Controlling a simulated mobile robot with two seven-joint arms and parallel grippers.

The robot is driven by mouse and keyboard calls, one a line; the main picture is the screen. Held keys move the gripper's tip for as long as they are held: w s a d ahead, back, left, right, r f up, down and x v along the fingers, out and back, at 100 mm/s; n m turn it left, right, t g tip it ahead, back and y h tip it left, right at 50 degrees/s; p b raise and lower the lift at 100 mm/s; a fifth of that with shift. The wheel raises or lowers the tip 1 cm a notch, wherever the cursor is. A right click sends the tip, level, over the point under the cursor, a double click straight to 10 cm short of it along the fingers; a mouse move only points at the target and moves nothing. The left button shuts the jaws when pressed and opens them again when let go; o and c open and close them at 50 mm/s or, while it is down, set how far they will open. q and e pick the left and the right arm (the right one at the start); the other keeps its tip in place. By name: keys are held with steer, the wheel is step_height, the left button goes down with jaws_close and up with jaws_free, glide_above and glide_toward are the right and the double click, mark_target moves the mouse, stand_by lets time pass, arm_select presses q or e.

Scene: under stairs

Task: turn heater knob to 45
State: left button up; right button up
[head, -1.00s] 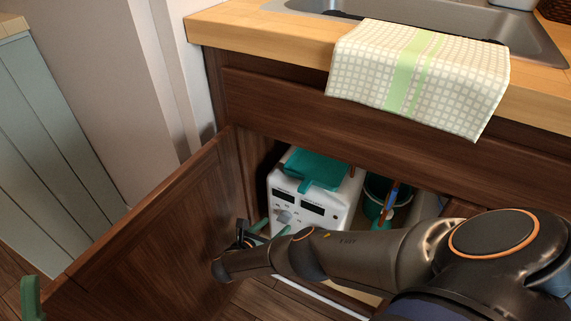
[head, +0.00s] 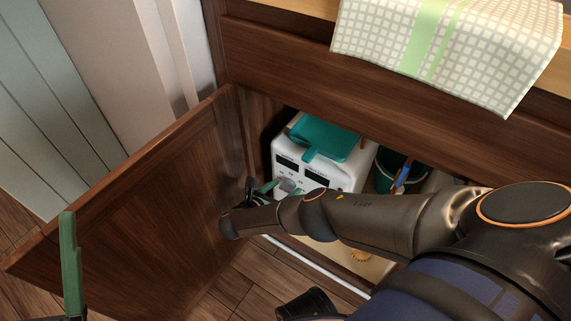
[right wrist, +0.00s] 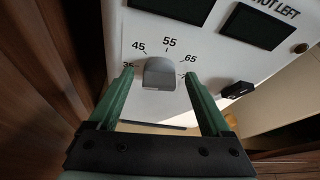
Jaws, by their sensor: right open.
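The white heater (head: 345,181) stands inside the open under-sink cabinet. Its grey knob (right wrist: 158,74) shows in the right wrist view, below a dial marked 45, 55 and 65, with partly hidden marks at both ends. I cannot tell which mark the knob points to. My right gripper (head: 264,188) is at the heater's front. In the right wrist view its green fingers (right wrist: 158,76) are open, one on each side of the knob, with visible gaps. One green finger of my left gripper (head: 70,262) shows at the lower left of the head view, away from the heater.
The open wooden cabinet door (head: 150,205) stands left of my right gripper. A teal dustpan (head: 325,138) lies on the heater. A dark green bucket (head: 384,180) stands to its right. A checked towel (head: 450,45) hangs over the counter edge above.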

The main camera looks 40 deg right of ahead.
jaws_close()
stand_by(0.8)
